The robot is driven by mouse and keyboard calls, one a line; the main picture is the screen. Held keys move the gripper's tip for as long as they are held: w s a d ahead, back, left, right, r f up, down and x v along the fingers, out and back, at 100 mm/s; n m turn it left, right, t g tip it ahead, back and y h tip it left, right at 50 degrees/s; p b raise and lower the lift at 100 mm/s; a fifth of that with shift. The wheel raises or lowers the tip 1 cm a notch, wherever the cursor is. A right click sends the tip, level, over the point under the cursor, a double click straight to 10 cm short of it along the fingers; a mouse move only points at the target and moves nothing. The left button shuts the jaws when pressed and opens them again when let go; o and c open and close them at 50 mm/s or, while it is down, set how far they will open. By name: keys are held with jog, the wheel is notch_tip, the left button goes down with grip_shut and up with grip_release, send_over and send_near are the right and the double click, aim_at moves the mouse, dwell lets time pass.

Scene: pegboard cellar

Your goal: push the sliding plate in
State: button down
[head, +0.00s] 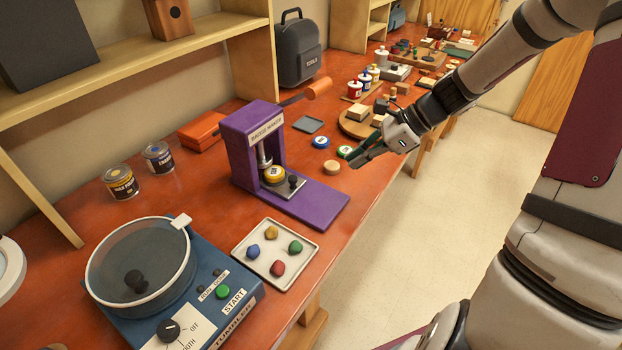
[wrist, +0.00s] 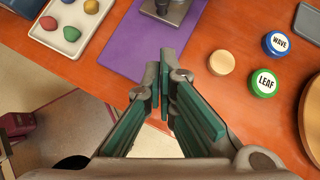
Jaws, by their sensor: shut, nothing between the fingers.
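The purple badge maker (head: 240,150) stands on the orange-red bench, with its flat purple base (head: 320,205) reaching toward the front edge. Its grey sliding plate (head: 290,190) sits on the base and extends forward from under the press, with a dark knob near its outer end. A yellow badge (head: 273,174) lies on it below the press column. In the wrist view part of the plate (wrist: 168,14) shows at the top edge; the press is out of frame. My gripper (head: 356,161) is shut and empty, above the bench's front edge, right of the badge maker. Its fingertips (wrist: 167,52) appear over the base's front end, apart from the plate.
A tray of coloured stones (head: 262,268) and a blue tumbler (head: 190,285) stand left of the badge maker. A wooden disc (head: 332,167), a blue WAVE badge (head: 320,142) and a green LEAF badge (wrist: 264,82) lie to its right. Open floor lies in front.

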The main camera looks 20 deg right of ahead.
aim_at(285, 179)
jog(key=x, duration=0.9)
jog(key=shift+s, duration=0.1)
jog(key=a, duration=0.1)
jog(key=w+a, duration=0.1)
jog(key=a, duration=0.1)
jog(key=shift+w+f, duration=0.25)
jog(key=shift+f, duration=0.1)
jog(key=shift+w+a, duration=0.25)
jog(key=shift+a, duration=0.25)
jog(key=w+a, duration=0.1)
jog(key=w+a+b, duration=0.1)
jog(key=w, duration=0.1)
jog(key=shift+w+a+f, duration=0.15)
jog(key=shift+w, duration=0.05)
jog(key=shift+w+a, duration=0.25)
jog(key=shift+w, duration=0.1)
